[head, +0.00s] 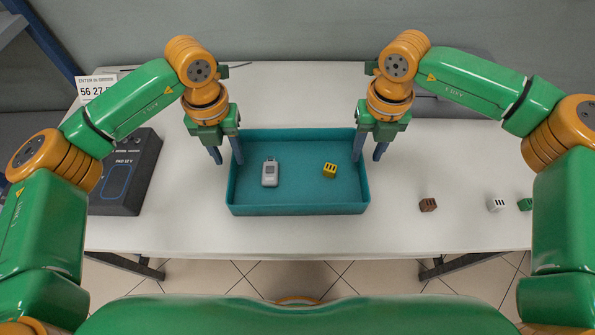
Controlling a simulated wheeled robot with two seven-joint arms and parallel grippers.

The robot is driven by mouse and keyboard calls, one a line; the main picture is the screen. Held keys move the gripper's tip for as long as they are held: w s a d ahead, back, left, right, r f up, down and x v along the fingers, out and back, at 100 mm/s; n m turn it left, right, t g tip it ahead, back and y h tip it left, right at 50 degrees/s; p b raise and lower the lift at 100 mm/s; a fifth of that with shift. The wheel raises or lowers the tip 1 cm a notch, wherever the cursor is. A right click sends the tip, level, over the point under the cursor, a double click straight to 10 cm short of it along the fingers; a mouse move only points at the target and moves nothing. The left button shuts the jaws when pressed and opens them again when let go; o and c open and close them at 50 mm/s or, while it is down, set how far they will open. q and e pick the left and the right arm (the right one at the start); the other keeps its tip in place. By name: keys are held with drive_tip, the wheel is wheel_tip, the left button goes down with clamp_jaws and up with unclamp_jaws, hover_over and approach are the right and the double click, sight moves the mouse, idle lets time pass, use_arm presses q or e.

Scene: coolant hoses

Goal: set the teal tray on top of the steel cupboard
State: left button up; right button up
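The teal tray (300,207) sits on the white table. Inside it are a pale grey handheld device (270,173) at the left and a yellow block (330,170) at the right. My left gripper (227,156) is open at the tray's left wall, one finger on the inner side and one outside. My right gripper (369,156) is open at the right wall in the same way. A gap shows between the fingers of each; I cannot tell how far down they reach. I cannot make out the steel cupboard in this view.
A dark box-shaped device (125,172) stands left of the tray on the white table (300,235). A brown block (428,205), a white block (496,204) and a green block (525,204) lie to the right. A number sign (97,88) stands at the back left.

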sight(232, 165)
use_arm(q)
drive_tip(key=shift+f, duration=2.1)
use_arm(e)
drive_tip(key=shift+f, duration=2.1)
use_arm(q)
clamp_jaws()
use_arm(e)
clamp_jaws()
